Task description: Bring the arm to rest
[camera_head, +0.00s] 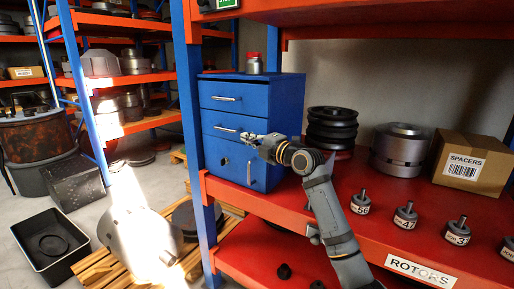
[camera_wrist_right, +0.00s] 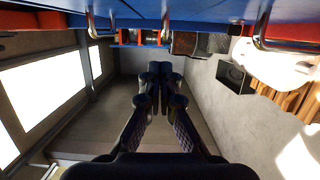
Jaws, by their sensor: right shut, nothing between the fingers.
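My right gripper (camera_head: 247,138) is shut and empty in the head view, at the end of my raised right arm. It is in front of the blue drawer cabinet (camera_head: 284,98), at about the height of its middle drawer. Whether it touches the cabinet I cannot tell. In the wrist view the dark fingers of my right gripper (camera_wrist_right: 160,72) meet at their tips with nothing between them. Metal handles of the cabinet appear along the top of that view. My left gripper is not in view.
The red shelf (camera_head: 345,215) holds black rotors (camera_head: 331,127), a silver rotor (camera_head: 399,150), a spacers box (camera_head: 472,164) and several labelled weights (camera_head: 405,214). A small jar (camera_head: 254,65) stands on the cabinet. A black bin (camera_head: 51,244) is on the floor at left.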

